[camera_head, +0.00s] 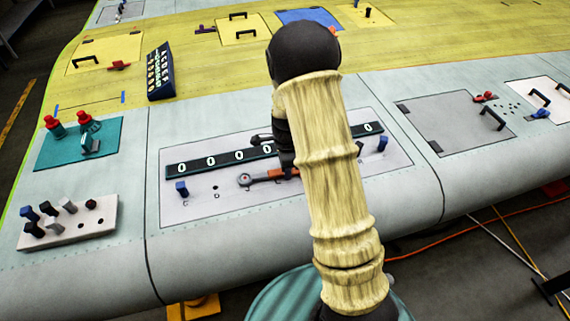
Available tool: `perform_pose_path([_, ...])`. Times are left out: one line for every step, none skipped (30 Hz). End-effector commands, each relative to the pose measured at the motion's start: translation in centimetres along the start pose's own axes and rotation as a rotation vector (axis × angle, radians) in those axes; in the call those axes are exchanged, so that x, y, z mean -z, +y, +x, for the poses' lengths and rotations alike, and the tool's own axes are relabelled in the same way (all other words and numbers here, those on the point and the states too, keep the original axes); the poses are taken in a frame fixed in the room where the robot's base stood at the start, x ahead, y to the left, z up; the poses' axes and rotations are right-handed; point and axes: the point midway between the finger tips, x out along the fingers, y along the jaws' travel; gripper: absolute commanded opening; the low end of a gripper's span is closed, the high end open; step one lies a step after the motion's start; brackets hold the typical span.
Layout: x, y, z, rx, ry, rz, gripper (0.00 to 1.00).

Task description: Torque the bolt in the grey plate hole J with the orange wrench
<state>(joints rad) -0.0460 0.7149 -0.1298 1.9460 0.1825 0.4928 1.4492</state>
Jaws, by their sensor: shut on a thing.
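The grey plate (200,155) lies on the wing, with a dark strip (228,158) of white "0" readouts across it. The orange wrench (268,176) has its ring-shaped head at the left, over the plate's lower part. My gripper (287,172) is shut on the orange wrench's right part, and its fingertips are partly hidden by my arm. A blue-headed bolt (181,188) stands near mark C at the plate's left, and another blue bolt (383,143) stands at the right. I cannot make out hole J; my arm covers the plate's right middle.
A pale block (68,236) with several blue, black and grey bolts sits at lower left. Red-capped items (85,122) stand on a teal mat (108,145). A dark lettered panel (160,72) stands behind the plate.

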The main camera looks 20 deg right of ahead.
Motion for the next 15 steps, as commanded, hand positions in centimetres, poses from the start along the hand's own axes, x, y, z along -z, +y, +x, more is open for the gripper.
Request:
perform_pose_path([0.06, 0.55, 0.07, -0.009, 0.001, 0.02, 0.0])
perform_pose_path([0.09, 0.71, 0.04, -0.009, 0.001, 0.032, 0.0])
perform_pose_path([0.13, 0.9, 0.02, -0.009, 0.001, 0.047, 0.0])
perform_pose_path([0.16, 0.99, 0.01, -0.008, 0.001, 0.056, 0.0])
perform_pose_path([0.17, 1.04, -0.01, -0.007, 0.001, 0.063, 0.0])
perform_pose_path([0.18, 1.07, -0.02, -0.006, 0.001, 0.069, 0.0])
perform_pose_path([0.18, 1.07, -0.03, -0.005, 0.001, 0.07, 0.0])
perform_pose_path([0.17, 1.05, -0.04, -0.005, 0.001, 0.071, 0.0])
perform_pose_path([0.17, 1.02, -0.05, -0.004, 0.001, 0.07, 0.0])
perform_pose_path([0.16, 0.99, -0.07, -0.003, 0.001, 0.07, 0.0])
perform_pose_path([0.15, 0.98, -0.08, -0.003, 0.001, 0.069, 0.0])
perform_pose_path([0.15, 0.95, -0.11, -0.002, 0.001, 0.069, 0.0])
perform_pose_path([0.14, 0.93, -0.12, -0.001, 0.001, 0.069, 0.0])
perform_pose_path([0.13, 0.93, -0.13, -0.001, 0.001, 0.069, 0.0])
perform_pose_path([0.11, 0.95, -0.16, -0.001, 0.001, 0.072, 0.0])
